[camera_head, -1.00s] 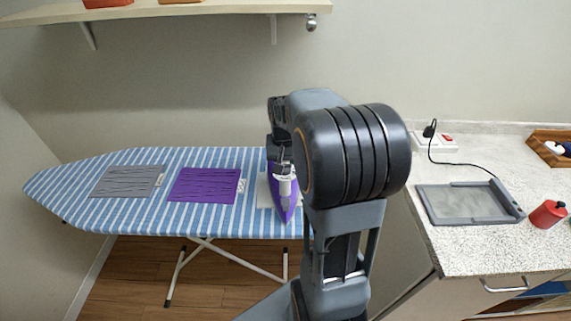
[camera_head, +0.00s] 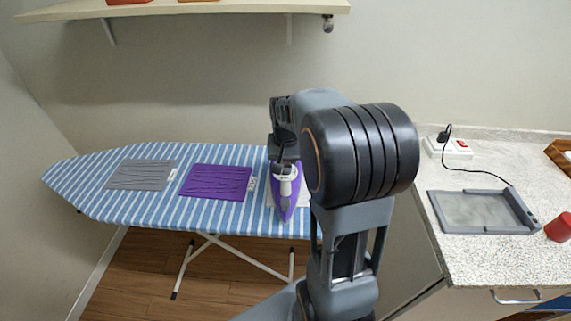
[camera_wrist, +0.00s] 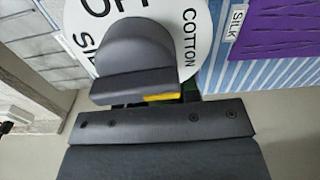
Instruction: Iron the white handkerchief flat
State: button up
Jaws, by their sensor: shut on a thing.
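The purple and white iron (camera_head: 285,188) is over the white handkerchief (camera_head: 303,197), on the right part of the striped ironing board (camera_head: 150,210). Its pointed tip faces the board's near edge. The iron hides most of the handkerchief; pale strips of it show beside the iron. I cannot tell how flat it is. My gripper (camera_head: 284,150) is shut on the iron from above and partly hidden by my arm. The wrist view shows the iron's white dial (camera_wrist: 170,18), lettered OFF and COTTON, close to my gripper.
A purple cloth (camera_head: 216,182) lies left of the iron, and a grey cloth (camera_head: 142,175) farther left. A grey tray (camera_head: 480,212), a power strip (camera_head: 447,147) with a plugged-in cord and a red object (camera_head: 560,228) are on the right counter. A shelf (camera_head: 230,8) hangs above.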

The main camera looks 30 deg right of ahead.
jog(key=shift+w+a, duration=0.1)
jog(key=shift+w+a, duration=0.4)
jog(key=shift+a, duration=0.25)
jog(key=shift+w+a, duration=0.35)
jog(key=shift+a, duration=0.3)
notch_tip(320, 180, up, 5)
jog(key=p, duration=0.4)
dwell(0.4)
